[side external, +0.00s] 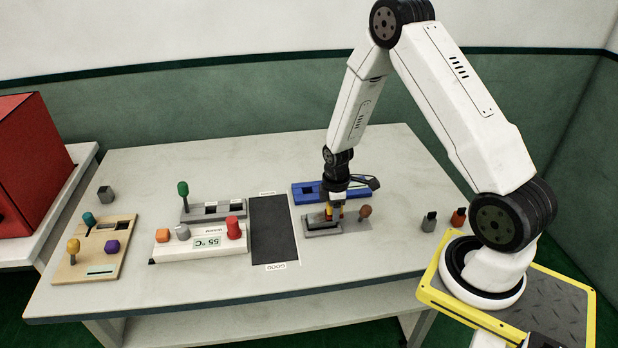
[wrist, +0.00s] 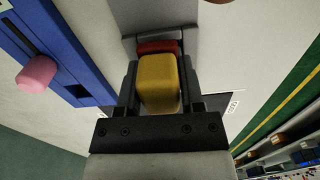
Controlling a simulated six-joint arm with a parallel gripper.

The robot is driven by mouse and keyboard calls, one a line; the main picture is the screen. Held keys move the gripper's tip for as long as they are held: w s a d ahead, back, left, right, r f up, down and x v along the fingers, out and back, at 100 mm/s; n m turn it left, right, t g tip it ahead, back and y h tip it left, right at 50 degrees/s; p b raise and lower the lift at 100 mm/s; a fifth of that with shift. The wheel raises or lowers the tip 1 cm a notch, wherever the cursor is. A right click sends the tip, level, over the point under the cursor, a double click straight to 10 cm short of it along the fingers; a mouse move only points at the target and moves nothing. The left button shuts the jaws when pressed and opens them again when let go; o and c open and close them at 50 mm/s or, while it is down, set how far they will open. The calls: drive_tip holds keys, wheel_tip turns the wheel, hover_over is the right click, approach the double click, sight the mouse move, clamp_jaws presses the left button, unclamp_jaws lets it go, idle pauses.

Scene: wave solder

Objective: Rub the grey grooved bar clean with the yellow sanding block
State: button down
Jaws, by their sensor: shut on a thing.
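The yellow sanding block (wrist: 158,82) is between my gripper's (wrist: 159,88) two dark fingers, which are shut on it. A dark red part (wrist: 157,47) shows just beyond the block in the wrist view. In the side view my gripper (side external: 334,207) points down over the grey grooved bar (side external: 313,222), with a small orange-yellow patch of the block low between the fingers. A grey surface, apparently the bar (wrist: 150,16), runs ahead of the block in the wrist view. I cannot tell whether block and bar touch; the groove is largely hidden.
A blue fixture (side external: 309,190) stands close behind the bar, with a brown knob (side external: 365,211) at the right. A dark mat (side external: 274,232) and a white panel (side external: 200,244) lie left. The table's front is clear.

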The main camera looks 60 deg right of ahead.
sight(308, 218)
drive_tip(key=shift+w+a, duration=2.5)
drive_tip(key=shift+w, duration=0.05)
drive_tip(key=s+d, duration=0.5)
drive_tip(key=shift+s, duration=0.1)
drive_tip(key=shift+s+d, duration=0.1)
drive_tip(key=shift+d, duration=0.1)
drive_tip(key=shift+r, duration=4)
